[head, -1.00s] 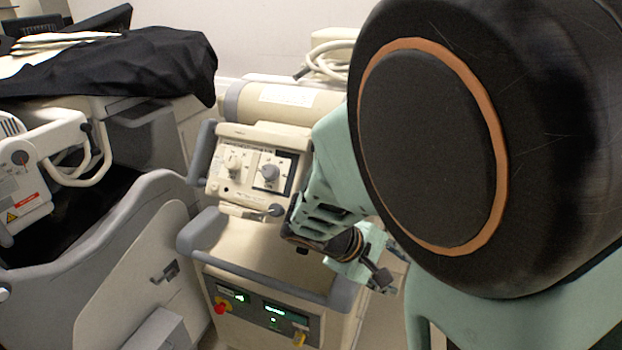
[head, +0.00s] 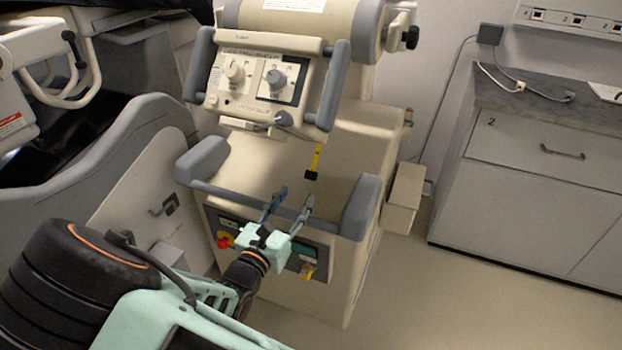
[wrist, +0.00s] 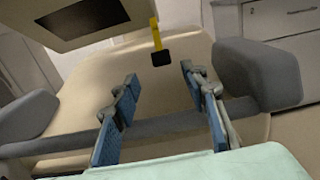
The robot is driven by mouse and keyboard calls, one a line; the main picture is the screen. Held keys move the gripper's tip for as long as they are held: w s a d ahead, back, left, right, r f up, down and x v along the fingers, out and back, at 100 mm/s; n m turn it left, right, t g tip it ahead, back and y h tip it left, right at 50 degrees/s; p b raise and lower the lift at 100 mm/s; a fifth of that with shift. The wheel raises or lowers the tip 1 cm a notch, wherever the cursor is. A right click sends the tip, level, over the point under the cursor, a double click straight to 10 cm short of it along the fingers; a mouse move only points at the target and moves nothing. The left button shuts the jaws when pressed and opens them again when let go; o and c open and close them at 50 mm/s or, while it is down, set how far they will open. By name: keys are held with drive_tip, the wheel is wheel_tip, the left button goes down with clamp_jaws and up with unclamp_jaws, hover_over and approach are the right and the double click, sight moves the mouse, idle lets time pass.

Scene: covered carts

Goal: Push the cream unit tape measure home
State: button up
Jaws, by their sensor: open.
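The cream unit (head: 360,135) stands in the middle of the head view, with a control panel above a sloping top. The tape measure shows as a yellow strip (head: 317,158) with a black end, hanging below the panel's right part. My gripper (head: 294,196) is open and empty over the unit's grey front rail. In the wrist view its blue-padded fingers (wrist: 158,74) point towards the tape, which appears between and beyond the fingertips without visible contact.
The grey front rail (wrist: 175,118) runs under my fingers, with thick grey bumpers at both ends. A red knob (head: 224,242) sits on the unit's front. A grey-and-cream machine (head: 130,125) stands close at left. Floor is clear towards the cabinet (head: 540,160) at right.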

sight(309, 178)
drive_tip(key=b+x, duration=0.1)
drive_tip(key=x, duration=0.9)
drive_tip(key=shift+w+d, duration=0.1)
drive_tip(key=shift+c, duration=0.7)
clamp_jaws()
